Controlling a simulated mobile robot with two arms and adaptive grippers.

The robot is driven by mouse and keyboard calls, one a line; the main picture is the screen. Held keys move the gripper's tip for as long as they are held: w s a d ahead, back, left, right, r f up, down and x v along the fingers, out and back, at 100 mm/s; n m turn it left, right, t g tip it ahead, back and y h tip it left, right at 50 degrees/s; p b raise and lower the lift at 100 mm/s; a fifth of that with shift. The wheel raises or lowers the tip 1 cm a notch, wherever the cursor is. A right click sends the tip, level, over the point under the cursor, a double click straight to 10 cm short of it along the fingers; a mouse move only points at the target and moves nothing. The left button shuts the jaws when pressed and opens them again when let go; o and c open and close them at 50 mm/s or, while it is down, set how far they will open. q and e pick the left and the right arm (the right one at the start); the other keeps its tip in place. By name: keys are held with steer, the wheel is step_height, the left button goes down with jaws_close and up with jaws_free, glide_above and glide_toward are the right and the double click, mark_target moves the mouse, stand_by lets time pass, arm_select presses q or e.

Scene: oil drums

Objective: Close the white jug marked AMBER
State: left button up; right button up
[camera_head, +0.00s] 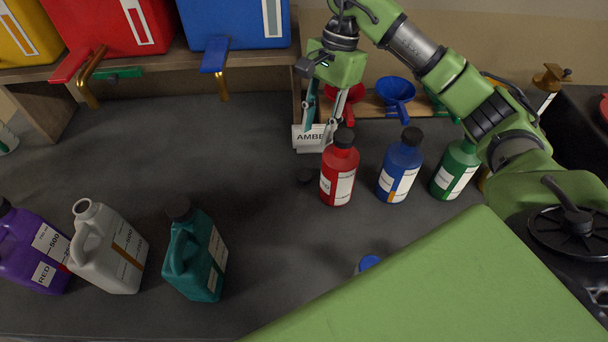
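A white jug (117,262) stands at the lower left with its round mouth open and no cap on it. Its label has an orange-brown stripe; I cannot read the word on it. My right gripper (321,134) points down at the top middle, far from the jug. Its two fingers look apart, in front of a white card (299,140) reading AMBER. I see nothing held between them. My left gripper is not in view.
A capped purple jug (30,250) and a capped teal jug (205,255) flank the white one. A shelf (170,60) with tapped containers runs behind. The worktop's middle is clear.

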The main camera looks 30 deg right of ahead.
steer(key=p, duration=0.1)
glide_above(304, 174)
steer(key=d, duration=0.2)
steer(key=f, duration=0.6)
steer(key=shift+w+d, duration=0.2)
steer(key=shift+w, duration=0.05)
steer(key=shift+a+f, duration=0.1)
steer(key=shift+f, duration=0.25)
steer(key=shift+a+f+p, duration=0.15)
steer(key=shift+p, duration=0.35)
steer(key=p+x, duration=0.2)
steer(key=x, duration=0.2)
steer(key=shift+s+a, duration=0.1)
steer(key=shift+a, duration=0.15)
steer(key=shift+f, duration=0.35)
steer(key=shift+c, duration=0.3)
steer(key=c, duration=0.3)
